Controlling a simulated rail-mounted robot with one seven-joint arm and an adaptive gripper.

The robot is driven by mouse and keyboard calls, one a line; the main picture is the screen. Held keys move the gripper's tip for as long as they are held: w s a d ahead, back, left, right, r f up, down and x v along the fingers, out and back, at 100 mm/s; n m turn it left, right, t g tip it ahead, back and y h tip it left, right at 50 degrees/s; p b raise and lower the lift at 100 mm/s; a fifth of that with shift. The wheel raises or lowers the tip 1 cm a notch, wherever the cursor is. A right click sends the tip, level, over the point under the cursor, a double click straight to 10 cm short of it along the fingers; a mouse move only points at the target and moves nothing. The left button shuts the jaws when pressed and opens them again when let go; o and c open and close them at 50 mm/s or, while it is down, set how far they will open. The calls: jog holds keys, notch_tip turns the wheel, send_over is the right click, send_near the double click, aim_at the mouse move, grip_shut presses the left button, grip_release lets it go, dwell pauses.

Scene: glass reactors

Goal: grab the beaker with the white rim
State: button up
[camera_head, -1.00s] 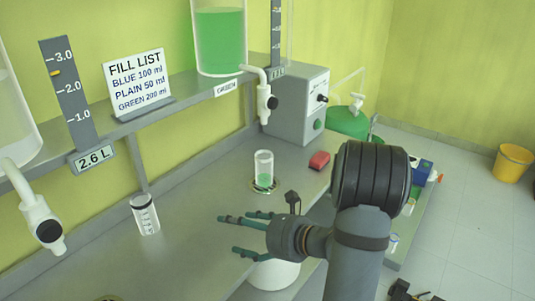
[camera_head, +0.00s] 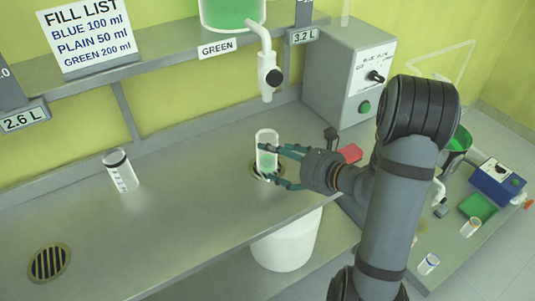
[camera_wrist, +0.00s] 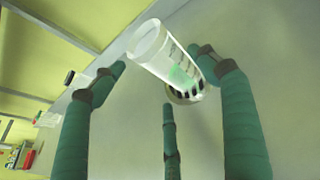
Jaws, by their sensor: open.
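The beaker with the white rim (camera_head: 267,143) stands upright by the drain under the green tank's tap, with some green liquid inside. In the wrist view, this beaker (camera_wrist: 165,58) shows its white rim and dark markings, lying between the spread fingers. My gripper (camera_head: 272,164) is open, its fingers reaching around the beaker from the right. In the wrist view, my gripper (camera_wrist: 160,90) shows green fingers at left, right and below. I cannot tell whether any finger touches the glass.
A second beaker with a dark rim (camera_head: 121,171) stands at left on the bench. A drain (camera_head: 49,262) is at front left. The green tank's tap (camera_head: 268,75) hangs above the beaker. A red object (camera_head: 351,153) lies behind my gripper. The bench between the beakers is clear.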

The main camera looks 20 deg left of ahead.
aim_at(270, 155)
jog(key=shift+w+a+f, duration=0.2)
jog(key=shift+a+f, duration=0.1)
jog(key=shift+a, duration=0.35)
jog(key=shift+w+p+x, duration=0.25)
jog(key=shift+p+x, duration=0.05)
jog(key=shift+x, duration=2.15)
jog(key=shift+d+f, duration=0.1)
jog(key=shift+d, duration=0.05)
jog(key=shift+c, duration=0.7)
jog(key=c, duration=0.9)
